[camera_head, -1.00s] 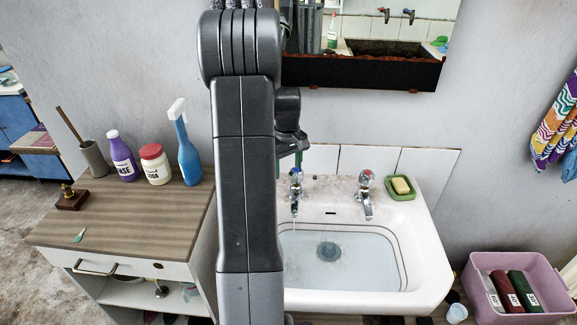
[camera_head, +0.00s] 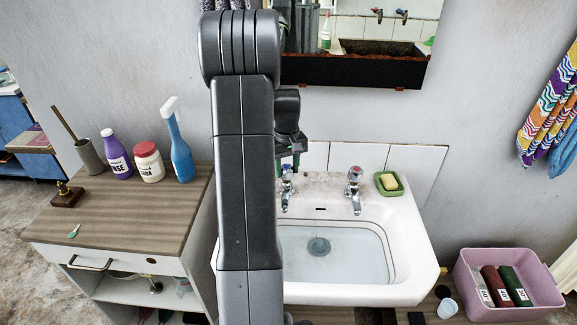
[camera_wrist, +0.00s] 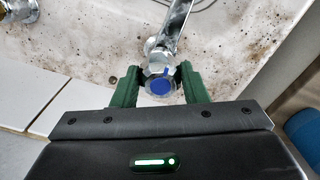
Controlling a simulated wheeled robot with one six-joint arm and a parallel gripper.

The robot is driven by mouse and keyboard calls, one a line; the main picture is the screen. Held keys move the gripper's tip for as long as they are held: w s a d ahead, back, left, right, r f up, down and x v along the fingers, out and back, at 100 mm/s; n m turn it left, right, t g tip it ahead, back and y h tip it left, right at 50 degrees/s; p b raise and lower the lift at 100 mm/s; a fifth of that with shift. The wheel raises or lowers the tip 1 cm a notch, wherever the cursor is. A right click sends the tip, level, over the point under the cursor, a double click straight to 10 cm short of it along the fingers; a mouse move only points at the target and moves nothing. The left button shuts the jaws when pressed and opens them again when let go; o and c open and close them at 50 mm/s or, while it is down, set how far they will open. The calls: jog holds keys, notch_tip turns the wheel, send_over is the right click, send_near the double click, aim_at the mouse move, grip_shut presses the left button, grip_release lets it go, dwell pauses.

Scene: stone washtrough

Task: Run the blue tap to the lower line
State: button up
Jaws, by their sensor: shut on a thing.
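The blue tap (camera_wrist: 160,86) is chrome with a blue cap. In the wrist view my gripper (camera_wrist: 155,82) has its green fingers closed on either side of the tap's head. In the head view the blue tap (camera_head: 287,183) stands at the basin's back left, and my arm partly hides the gripper. No stream shows below its spout. The white basin (camera_head: 412,262) holds clear water over the drain (camera_head: 318,247). A dark line runs around its inner wall above the water; a second line is hard to make out.
The red tap (camera_head: 355,190) and a green soap dish (camera_head: 391,184) sit to the right on the basin's back edge. A cabinet (camera_head: 120,220) with bottles stands left. A pink crate (camera_head: 540,293) stands at the lower right. My arm covers the basin's left side.

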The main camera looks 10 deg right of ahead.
jog(key=shift+w+r+m, duration=0.1)
jog(key=shift+w+m, duration=0.25)
jog(key=shift+m, duration=0.05)
jog(key=o, duration=0.7)
jog(key=shift+s+d, duration=0.1)
jog(key=shift+o, duration=1.4)
jog(key=shift+d, duration=0.15)
jog(key=shift+d+f, duration=0.2)
jog(key=shift+f, duration=0.05)
jog(key=shift+a, duration=0.1)
jog(key=shift+w+a+r, duration=0.25)
jog(key=shift+a+r, duration=0.05)
jog(key=shift+a, duration=0.2)
notch_tip(320, 180, up, 13)
jog(key=d, duration=0.1)
jog(key=shift+r, duration=0.15)
